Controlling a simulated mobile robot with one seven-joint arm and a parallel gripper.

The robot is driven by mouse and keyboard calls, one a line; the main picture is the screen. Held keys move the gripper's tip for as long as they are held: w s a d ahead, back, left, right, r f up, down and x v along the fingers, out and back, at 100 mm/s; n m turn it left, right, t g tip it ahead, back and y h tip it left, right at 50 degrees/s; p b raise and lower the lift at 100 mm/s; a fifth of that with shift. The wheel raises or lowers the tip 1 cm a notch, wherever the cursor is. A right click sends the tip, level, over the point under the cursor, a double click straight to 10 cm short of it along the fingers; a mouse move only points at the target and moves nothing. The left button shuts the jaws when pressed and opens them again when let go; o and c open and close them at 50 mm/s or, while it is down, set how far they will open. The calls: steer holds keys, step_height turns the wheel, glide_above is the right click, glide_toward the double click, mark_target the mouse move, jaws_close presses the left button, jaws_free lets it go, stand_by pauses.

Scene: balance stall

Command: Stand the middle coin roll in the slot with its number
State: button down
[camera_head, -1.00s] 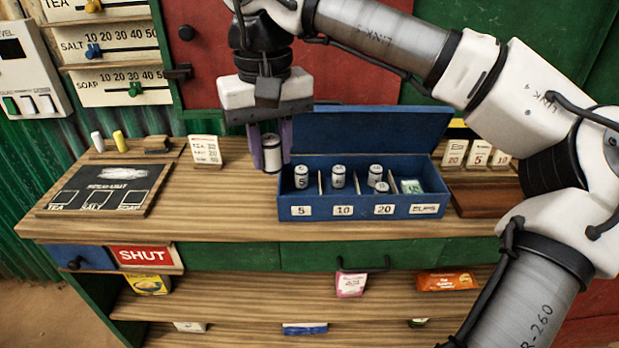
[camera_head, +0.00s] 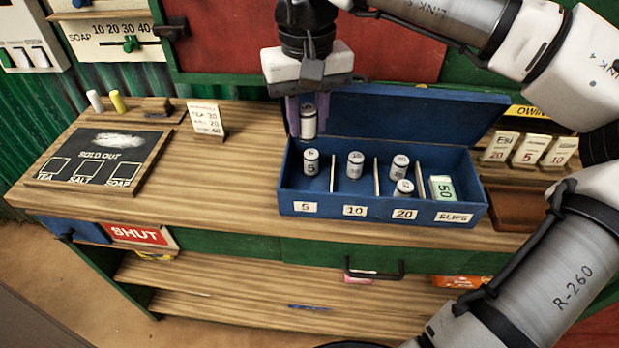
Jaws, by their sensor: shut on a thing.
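My gripper (camera_head: 307,132), with purple fingers, is shut on a white coin roll (camera_head: 309,121) with dark ends. It holds the roll upright above the back left of the open blue coin box (camera_head: 330,208), over the 5 compartment. I cannot read the number on the held roll. A roll marked 5 (camera_head: 311,163) stands in the 5 compartment and another roll (camera_head: 355,165) stands in the 10 compartment. In the 20 compartment, one roll (camera_head: 400,167) is at the back and another (camera_head: 404,188) is in front of it.
The box's raised lid (camera_head: 420,115) stands behind the compartments, close to my gripper. Thin dividers separate the slots, and green slips (camera_head: 442,188) lie at the right. A price card (camera_head: 207,118) and a chalkboard (camera_head: 100,160) are left of the box. Number cards (camera_head: 530,150) stand at the right.

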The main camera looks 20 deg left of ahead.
step_height(320, 180, down, 14)
steer(key=shift+f+p, duration=0.25)
steer(key=shift+p, duration=0.05)
steer(key=shift+f, duration=0.1)
steer(key=shift+f, duration=0.15)
steer(key=c, duration=1.4)
jaws_free()
steer(key=shift+c, duration=0.2)
step_height(320, 180, up, 12)
steer(key=shift+r+b, duration=0.25)
steer(key=shift+b, duration=0.25)
